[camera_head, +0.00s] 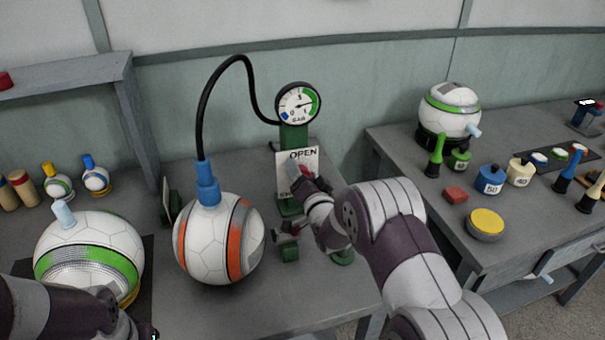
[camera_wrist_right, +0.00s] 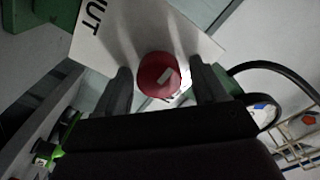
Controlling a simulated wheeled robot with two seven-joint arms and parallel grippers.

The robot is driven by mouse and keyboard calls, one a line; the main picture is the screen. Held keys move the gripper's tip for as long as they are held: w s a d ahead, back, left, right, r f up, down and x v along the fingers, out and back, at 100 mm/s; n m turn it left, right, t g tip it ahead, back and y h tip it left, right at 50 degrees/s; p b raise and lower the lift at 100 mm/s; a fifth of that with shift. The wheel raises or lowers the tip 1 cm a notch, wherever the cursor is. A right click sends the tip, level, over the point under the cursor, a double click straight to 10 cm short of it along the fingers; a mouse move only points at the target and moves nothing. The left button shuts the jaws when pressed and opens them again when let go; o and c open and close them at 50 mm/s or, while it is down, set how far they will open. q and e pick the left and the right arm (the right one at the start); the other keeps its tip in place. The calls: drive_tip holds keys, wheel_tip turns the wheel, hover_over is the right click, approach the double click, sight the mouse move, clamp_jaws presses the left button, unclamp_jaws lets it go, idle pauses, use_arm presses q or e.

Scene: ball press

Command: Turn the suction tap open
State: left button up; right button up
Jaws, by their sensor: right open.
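The suction tap shows as a round red knob (camera_wrist_right: 158,72) with a pale mark on it, in front of a white sign (camera_wrist_right: 95,40) in the right wrist view. In the head view the sign (camera_head: 303,155) reads OPEN at its top; my gripper partly covers the rest. My right gripper (camera_head: 306,183) is at the sign. Its two open fingers stand either side of the knob, with gaps showing. The tap's red part (camera_head: 293,170) is mostly hidden in the head view. My left arm enters at the bottom left; its jaws do not show clearly.
A pressure gauge (camera_head: 298,103) tops the green stand. A black hose (camera_head: 203,110) runs to a blue fitting (camera_head: 207,183) on an orange-striped ball (camera_head: 205,245). A green-striped ball (camera_head: 90,250) sits left. The right bench holds another ball (camera_head: 450,110), weights and tools.

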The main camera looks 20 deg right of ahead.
drive_tip(key=shift+w, duration=0.2)
drive_tip(key=shift+c, duration=0.4)
drive_tip(key=c, duration=0.9)
